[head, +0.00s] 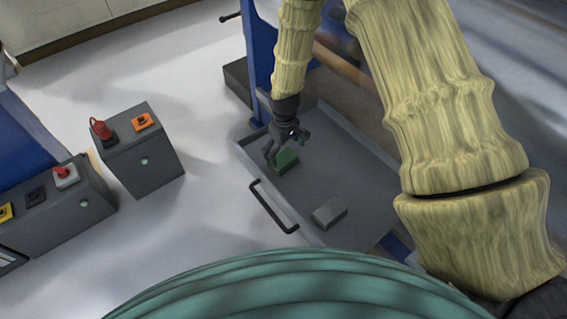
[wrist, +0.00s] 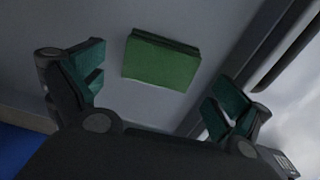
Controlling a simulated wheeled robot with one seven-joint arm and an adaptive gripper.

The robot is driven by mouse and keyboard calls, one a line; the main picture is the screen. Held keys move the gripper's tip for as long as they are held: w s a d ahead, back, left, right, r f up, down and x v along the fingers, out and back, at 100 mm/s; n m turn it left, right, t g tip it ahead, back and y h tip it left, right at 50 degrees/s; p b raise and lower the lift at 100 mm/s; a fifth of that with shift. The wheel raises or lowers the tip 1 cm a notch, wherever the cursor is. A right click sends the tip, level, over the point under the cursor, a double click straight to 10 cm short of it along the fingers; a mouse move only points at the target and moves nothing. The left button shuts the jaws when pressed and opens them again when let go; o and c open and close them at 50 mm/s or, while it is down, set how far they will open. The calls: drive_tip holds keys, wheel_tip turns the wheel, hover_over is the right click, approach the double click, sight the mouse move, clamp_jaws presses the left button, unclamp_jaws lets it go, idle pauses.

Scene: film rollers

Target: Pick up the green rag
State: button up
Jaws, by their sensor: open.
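The green rag (head: 286,161) is a small folded green block lying on a grey tray (head: 352,172). In the wrist view the rag (wrist: 161,61) lies flat beyond my fingertips, a little left of the middle between them. My gripper (head: 279,150) is at the end of the arm, over the tray beside the rag, and partly covers it in the head view. In the wrist view my gripper (wrist: 158,92) has its two teal-padded fingers wide apart with nothing between them. Whether the fingertips touch the tray cannot be told.
A grey block (head: 329,212) lies on the tray near its front. The tray has a raised rim and a black handle (head: 273,207) on its left side. A blue post (head: 258,60) stands behind. Grey control boxes (head: 140,150) with buttons stand at left, with clear floor between.

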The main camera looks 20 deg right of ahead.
sight(283, 159)
drive_tip(key=shift+w+a+f+b, duration=0.1)
drive_tip(key=shift+f+b, duration=1)
drive_tip(key=shift+f, duration=1.5)
drive_tip(key=c, duration=0.7)
